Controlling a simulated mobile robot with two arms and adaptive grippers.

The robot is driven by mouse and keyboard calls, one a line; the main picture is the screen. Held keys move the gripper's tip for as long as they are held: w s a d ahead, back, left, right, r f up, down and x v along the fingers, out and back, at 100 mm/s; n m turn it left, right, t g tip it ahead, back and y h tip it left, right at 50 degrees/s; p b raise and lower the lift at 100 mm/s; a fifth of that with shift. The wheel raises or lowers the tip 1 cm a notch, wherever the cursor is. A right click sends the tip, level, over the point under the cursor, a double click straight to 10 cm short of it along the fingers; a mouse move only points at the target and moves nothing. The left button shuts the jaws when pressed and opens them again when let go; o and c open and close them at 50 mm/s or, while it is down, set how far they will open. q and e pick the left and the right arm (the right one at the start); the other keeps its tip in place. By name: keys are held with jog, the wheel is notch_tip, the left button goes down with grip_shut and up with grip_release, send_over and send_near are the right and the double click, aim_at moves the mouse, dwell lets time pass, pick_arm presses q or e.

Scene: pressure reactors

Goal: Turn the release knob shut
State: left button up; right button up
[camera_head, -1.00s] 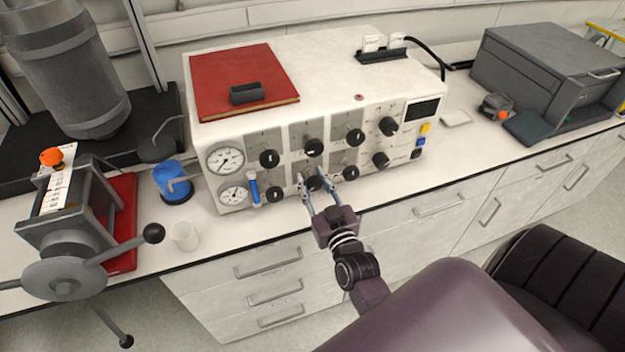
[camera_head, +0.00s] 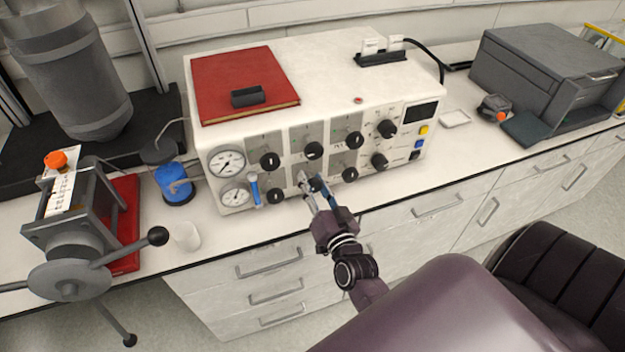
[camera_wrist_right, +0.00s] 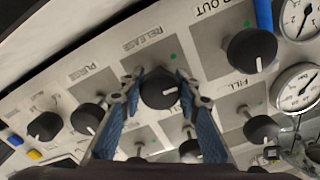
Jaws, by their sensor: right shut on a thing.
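The release knob (camera_wrist_right: 158,90) is a round black knob with a white pointer line, under the label "RELEASE" in the right wrist view. The pointer aims to the right in that view. In the head view the knob (camera_head: 315,185) sits in the lower row of the white control unit (camera_head: 330,90), partly hidden by my fingers. My right gripper (camera_wrist_right: 160,92) is shut on the knob, with one blue-padded finger on each side. In the head view my right gripper (camera_head: 314,188) reaches the panel from the front, its wrist rolled. My left gripper is not in view.
Other black knobs stand close around, including the purge knob (camera_wrist_right: 88,117) and the fill knob (camera_wrist_right: 260,129). Two gauges (camera_head: 227,162) are at the panel's left. A white cup (camera_head: 186,237) and a clamp device (camera_head: 75,235) stand further left.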

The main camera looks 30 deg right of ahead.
jog(key=m, duration=0.4)
jog(key=shift+m, duration=0.3)
jog(key=m, duration=0.3)
jog(key=shift+m, duration=0.4)
jog(key=m, duration=0.4)
jog(key=shift+b, duration=0.35)
jog(key=shift+m+b, duration=0.55)
jog(key=shift+m, duration=2.15)
jog(key=o, duration=1.2)
jog(key=shift+s, duration=0.1)
